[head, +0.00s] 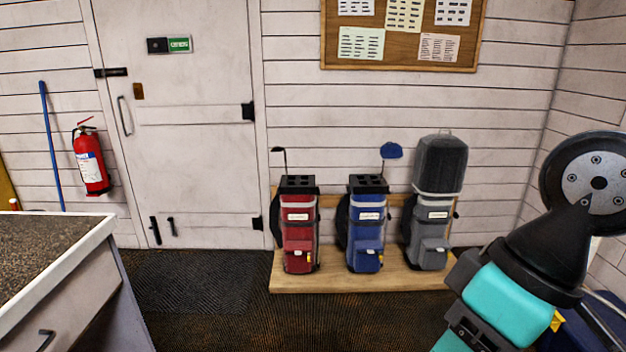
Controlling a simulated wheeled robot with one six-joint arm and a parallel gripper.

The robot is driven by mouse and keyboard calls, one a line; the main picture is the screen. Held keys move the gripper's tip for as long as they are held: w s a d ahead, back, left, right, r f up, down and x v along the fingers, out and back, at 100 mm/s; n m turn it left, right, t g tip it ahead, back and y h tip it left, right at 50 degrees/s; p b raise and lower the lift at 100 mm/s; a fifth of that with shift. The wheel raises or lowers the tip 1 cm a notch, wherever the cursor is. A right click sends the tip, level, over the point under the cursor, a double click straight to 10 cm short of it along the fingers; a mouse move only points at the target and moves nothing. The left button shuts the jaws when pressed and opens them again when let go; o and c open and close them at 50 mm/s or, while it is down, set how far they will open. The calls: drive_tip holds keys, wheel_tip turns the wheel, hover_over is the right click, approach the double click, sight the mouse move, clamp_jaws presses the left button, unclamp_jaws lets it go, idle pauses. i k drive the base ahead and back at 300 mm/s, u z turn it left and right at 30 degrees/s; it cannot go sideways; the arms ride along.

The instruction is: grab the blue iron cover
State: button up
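The blue iron cover (391,151) sits on the head of a club that stands up out of the blue golf bag (366,228). The bag is upright in the middle of three bags. My arm shows at the right edge, well apart from the cover. My gripper is out of the picture.
The red bag (299,228), with a bare club (282,157), and the grey hooded bag (436,200) flank the blue one on a low wooden platform (345,286). A counter (58,260) stands at left. A fire extinguisher (91,160) hangs by the door. The dark floor in front is clear.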

sight(389, 151)
drive_tip(key=u, duration=0.45)
drive_tip(key=i, duration=2.05)
drive_tip(key=z, duration=0.45)
drive_tip(key=i, duration=1.7)
drive_tip(key=z, duration=0.75)
